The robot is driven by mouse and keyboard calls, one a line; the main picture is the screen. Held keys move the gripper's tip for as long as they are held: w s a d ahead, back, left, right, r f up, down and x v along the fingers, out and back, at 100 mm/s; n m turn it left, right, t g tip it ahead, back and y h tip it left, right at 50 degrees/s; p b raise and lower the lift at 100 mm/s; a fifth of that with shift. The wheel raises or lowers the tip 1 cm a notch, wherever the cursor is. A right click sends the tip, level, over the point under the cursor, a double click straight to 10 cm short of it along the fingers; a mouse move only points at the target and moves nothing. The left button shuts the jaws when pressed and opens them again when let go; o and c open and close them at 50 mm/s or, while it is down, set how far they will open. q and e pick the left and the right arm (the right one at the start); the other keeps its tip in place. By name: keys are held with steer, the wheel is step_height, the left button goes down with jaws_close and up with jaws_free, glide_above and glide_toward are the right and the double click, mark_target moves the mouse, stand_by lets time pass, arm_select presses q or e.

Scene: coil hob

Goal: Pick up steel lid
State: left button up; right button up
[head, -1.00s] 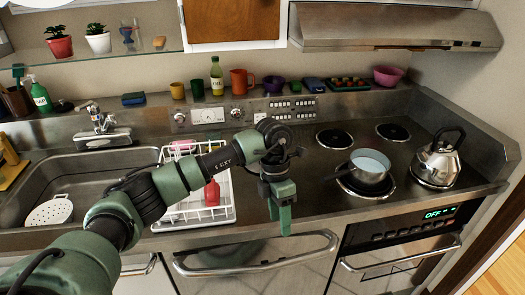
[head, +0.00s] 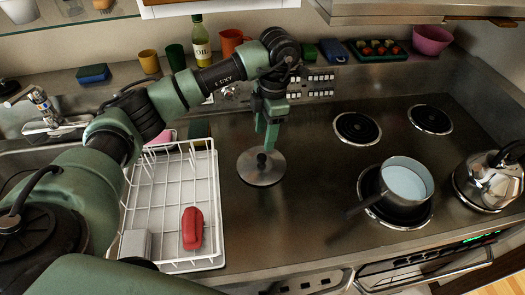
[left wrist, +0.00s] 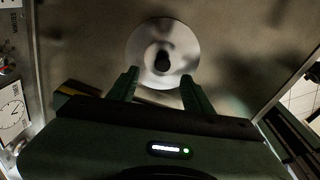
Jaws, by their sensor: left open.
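The steel lid (head: 262,172) is a round, flat metal disc with a dark knob in its middle. It lies on the counter just right of the dish rack. In the left wrist view the lid (left wrist: 142,50) shows beyond the fingertips, with its knob ahead of the gap between them. My left gripper (head: 266,142) points down above the lid, its fingers close over the knob in the head view. In the left wrist view the left gripper (left wrist: 160,82) is open, its two green fingers apart with nothing between them. My right gripper is not in view.
A white dish rack (head: 217,235) with a red item (head: 192,228) stands left of the lid. A pan (head: 405,182) sits on a coil at the right, beside a steel kettle (head: 490,180). Bare counter lies between lid and pan.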

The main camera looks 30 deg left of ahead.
mark_target(262, 156)
arm_select(q)
steer(key=shift+w+a+f, duration=0.1)
steer(key=shift+f, duration=0.15)
steer(key=shift+f+p, duration=0.3)
steer(key=shift+s+f+p, duration=0.5)
steer(key=shift+f, duration=0.25)
step_height(262, 156, down, 4)
steer(key=shift+s+r+p, duration=0.1)
steer(key=shift+p, duration=0.9)
steer(key=shift+a+f, duration=0.1)
steer(key=shift+f, duration=0.45)
steer(key=c, duration=1)
jaws_close()
